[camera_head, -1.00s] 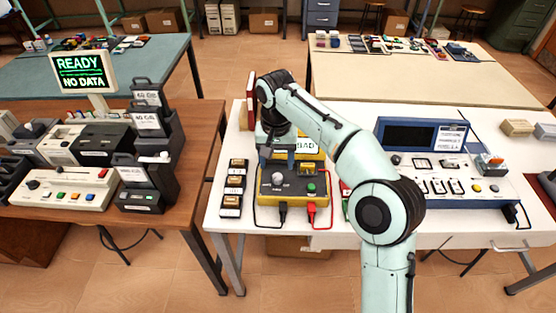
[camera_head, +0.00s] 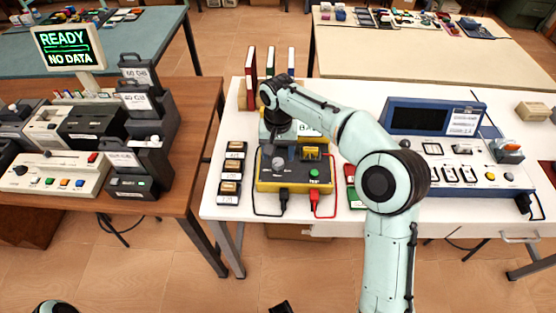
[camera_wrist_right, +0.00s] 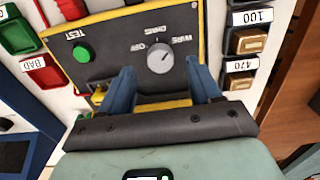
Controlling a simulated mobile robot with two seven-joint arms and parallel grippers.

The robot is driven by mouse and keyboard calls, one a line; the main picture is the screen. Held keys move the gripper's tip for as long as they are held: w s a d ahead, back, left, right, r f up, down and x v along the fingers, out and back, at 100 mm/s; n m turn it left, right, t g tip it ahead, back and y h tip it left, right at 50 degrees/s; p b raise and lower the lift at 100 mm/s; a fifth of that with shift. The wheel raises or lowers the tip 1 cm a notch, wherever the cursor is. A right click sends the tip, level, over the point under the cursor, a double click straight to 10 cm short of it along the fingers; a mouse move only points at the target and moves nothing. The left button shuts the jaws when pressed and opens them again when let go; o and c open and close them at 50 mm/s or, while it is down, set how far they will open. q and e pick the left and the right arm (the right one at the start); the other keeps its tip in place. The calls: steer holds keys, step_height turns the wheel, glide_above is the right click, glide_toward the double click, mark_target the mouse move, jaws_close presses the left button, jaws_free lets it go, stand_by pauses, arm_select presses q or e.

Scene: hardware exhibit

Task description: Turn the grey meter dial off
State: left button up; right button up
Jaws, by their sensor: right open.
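The meter is a dark-faced box with a yellow case (camera_head: 294,187) on the white table. Its round grey dial (camera_head: 279,163) sits at the left of its face; it also shows in the wrist view (camera_wrist_right: 160,58), where a light pointer mark slants up and right and OFF is printed left of the dial. My right gripper (camera_head: 281,145) is over the meter's far side. In the wrist view the gripper (camera_wrist_right: 163,82) is open, its blue fingers either side of the dial's near edge, apart from it. Contact cannot be told. My left gripper cannot be made out.
A green button (camera_head: 314,173) and black and red plugs are on the meter. Labelled blocks (camera_head: 230,170) stand close to its left. Upright books (camera_head: 270,62) are behind. A blue console (camera_head: 435,117) stands right. Bare table lies in front of the blocks.

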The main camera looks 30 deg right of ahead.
mark_target(278, 161)
steer(key=shift+f, duration=1.6)
steer(key=c, duration=1)
steer(key=shift+c, duration=0.2)
